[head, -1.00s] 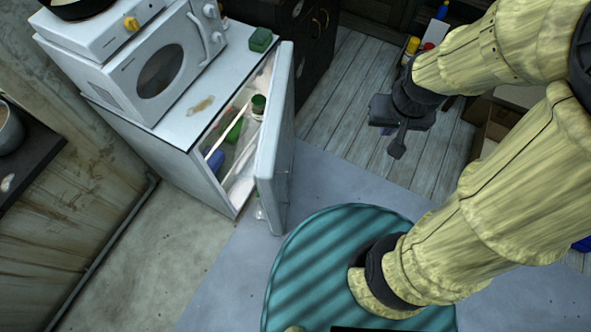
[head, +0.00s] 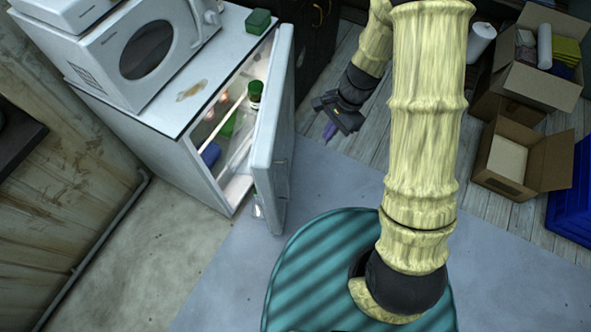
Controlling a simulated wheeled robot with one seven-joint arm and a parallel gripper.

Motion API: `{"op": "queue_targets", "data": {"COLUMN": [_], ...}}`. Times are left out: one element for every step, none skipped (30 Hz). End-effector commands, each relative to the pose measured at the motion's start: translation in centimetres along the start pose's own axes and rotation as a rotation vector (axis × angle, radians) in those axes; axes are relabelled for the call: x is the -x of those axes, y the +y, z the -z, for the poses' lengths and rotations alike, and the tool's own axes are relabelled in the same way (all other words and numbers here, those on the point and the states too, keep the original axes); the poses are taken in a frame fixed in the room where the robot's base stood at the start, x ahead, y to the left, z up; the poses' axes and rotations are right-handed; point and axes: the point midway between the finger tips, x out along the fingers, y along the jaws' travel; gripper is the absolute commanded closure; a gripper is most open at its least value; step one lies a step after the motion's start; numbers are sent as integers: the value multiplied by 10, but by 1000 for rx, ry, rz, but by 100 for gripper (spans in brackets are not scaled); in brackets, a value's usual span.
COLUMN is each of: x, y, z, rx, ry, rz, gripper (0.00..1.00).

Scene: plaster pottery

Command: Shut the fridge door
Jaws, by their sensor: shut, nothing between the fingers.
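The white fridge (head: 193,167) stands at the left, and its door (head: 279,135) is open, swung out toward the right. Through the gap I see lit shelves with a green-capped jar (head: 255,94) and other green and blue items. My gripper (head: 332,131) is to the right of the open door, apart from it, over the wooden floor. Its fingers are shut with nothing between them.
A white microwave (head: 107,75) and a green box (head: 258,21) sit on top of the fridge. Open cardboard boxes (head: 555,160) and a blue crate (head: 580,200) stand at the right. Grey floor (head: 330,185) between the door and my base is clear.

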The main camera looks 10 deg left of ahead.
Motion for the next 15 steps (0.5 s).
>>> {"op": "queue_targets", "data": {"x": [-24, -32, -40, -45, -48, -50, -51, -51, -51, -50, -50, -50, -50, -50, -50], "y": [-5, -8, -12, -13, -15, -16, -17, -18, -18, -18, -18, -18, -18, -18, -18], "z": [3, 3, 3, 3, 2, 2, 2, 2, 1, 1, 1, 1, 0, 0, 1], "rx": [-46, -69, -97, -112, -124, -135, -139, -142, -142, -142, -141, -140, -139, -139, -139], "ry": [-23, -34, -46, -54, -59, -64, -65, -66, -67, -66, -66, -66, -66, -66, -66], "rz": [-7, -8, -8, -10, -11, -10, -10, -10, -10, -10, -10, -10, -10, -10, -10], "gripper": [100, 100, 100, 100, 100, 100, 100, 100, 100, 100, 100, 100, 100, 100, 100]}}
